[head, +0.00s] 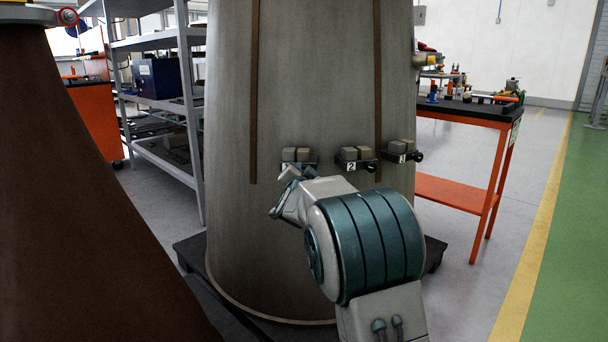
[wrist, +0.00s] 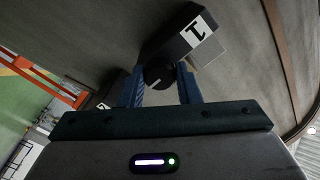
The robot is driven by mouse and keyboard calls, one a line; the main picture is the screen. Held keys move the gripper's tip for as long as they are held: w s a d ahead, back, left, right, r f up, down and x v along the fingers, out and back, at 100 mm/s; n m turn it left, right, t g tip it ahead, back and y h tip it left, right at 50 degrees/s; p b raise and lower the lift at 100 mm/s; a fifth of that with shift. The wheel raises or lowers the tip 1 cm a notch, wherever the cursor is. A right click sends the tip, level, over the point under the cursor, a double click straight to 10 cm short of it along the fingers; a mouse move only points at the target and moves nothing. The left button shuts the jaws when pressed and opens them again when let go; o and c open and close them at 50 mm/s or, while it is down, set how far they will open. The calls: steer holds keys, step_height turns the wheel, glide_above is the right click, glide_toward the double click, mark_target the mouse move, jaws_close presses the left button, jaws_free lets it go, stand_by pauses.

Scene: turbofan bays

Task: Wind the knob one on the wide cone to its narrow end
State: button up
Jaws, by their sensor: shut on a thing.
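The wide cone (head: 315,110) is a grey tapered body that stands in the middle of the head view. A dark box labelled 1 (head: 300,156) sits low on its wall; the box also shows in the wrist view (wrist: 178,32). Knob one (wrist: 158,75) is a black round knob beside the label, with a small pale mark on its face. My gripper (wrist: 160,84) is shut on knob one, with a blue finger on each side. In the head view my gripper (head: 288,185) is at box 1, and my wrist hides the knob there.
Boxes numbered 2 (head: 352,165) and 3 (head: 404,156), each with a black knob, sit just right of box 1. A brown cone (head: 75,200) stands close on the left. An orange bench (head: 465,115) is at right, with grey shelves (head: 160,104) behind left.

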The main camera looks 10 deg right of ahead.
steer(key=shift+f, duration=0.2)
steer(key=o, duration=1)
steer(key=shift+r, duration=0.1)
steer(key=shift+s, duration=0.1)
steer(key=p+v, duration=0.3)
steer(key=v, duration=1)
steer(key=shift+s+a, duration=0.15)
steer(key=shift+s, duration=0.15)
steer(key=shift+r, duration=0.1)
